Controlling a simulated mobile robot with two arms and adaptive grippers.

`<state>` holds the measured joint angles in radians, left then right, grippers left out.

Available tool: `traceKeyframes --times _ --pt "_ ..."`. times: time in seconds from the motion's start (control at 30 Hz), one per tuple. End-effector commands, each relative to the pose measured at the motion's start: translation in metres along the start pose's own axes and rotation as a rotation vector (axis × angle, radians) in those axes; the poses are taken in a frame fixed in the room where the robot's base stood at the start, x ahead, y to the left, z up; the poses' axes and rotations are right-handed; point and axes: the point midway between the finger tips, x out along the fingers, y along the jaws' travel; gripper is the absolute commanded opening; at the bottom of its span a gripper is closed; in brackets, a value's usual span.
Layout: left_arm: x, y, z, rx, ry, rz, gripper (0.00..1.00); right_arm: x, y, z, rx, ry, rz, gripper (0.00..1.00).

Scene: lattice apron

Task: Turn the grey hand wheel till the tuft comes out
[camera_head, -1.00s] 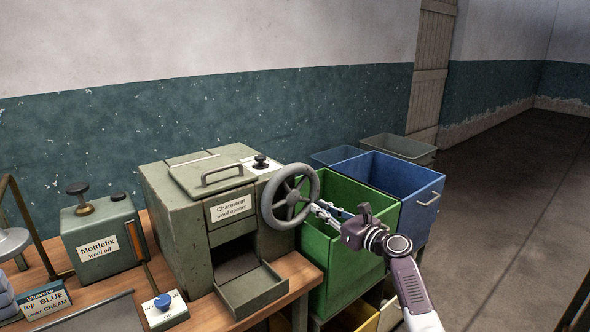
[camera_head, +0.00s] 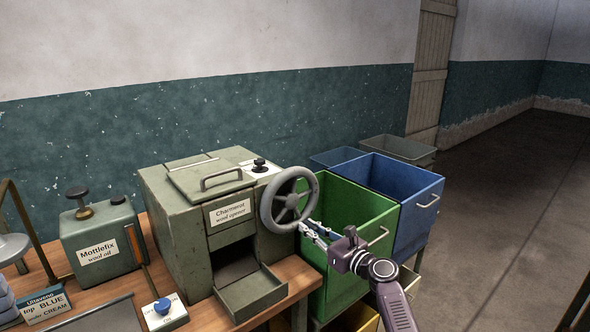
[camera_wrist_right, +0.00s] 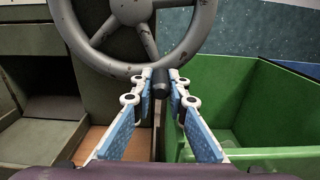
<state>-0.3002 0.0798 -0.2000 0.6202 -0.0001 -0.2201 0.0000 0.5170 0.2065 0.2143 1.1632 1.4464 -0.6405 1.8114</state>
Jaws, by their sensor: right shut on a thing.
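The grey hand wheel (camera_head: 289,199) is on the right side of the green-grey wool opener (camera_head: 188,222), labelled "Charmerot wool opener". My right gripper (camera_head: 306,230) is at the lower right of its rim. In the right wrist view, the gripper (camera_wrist_right: 161,84) is shut on the wheel's dark handle (camera_wrist_right: 161,78), with a finger on each side of it. The opener's front outlet is dark inside, and its out-tray (camera_head: 252,291) looks empty; no tuft shows. My left gripper is out of view.
A green bin (camera_head: 340,270) and a blue bin (camera_head: 414,186) stand right of the bench (camera_head: 297,272), close to my right arm. A "Mottlefix" wool oil can (camera_head: 100,243) and a blue-knobbed switch box (camera_head: 165,311) are on the bench.

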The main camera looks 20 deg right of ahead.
Motion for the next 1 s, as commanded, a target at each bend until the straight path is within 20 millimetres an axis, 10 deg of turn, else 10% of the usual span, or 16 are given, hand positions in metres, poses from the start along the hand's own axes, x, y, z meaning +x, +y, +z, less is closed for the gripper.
traceKeyframes --times 1.0 --pt "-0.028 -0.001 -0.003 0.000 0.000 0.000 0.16 0.002 0.051 -0.001 -0.002 -0.008 0.001 0.00"
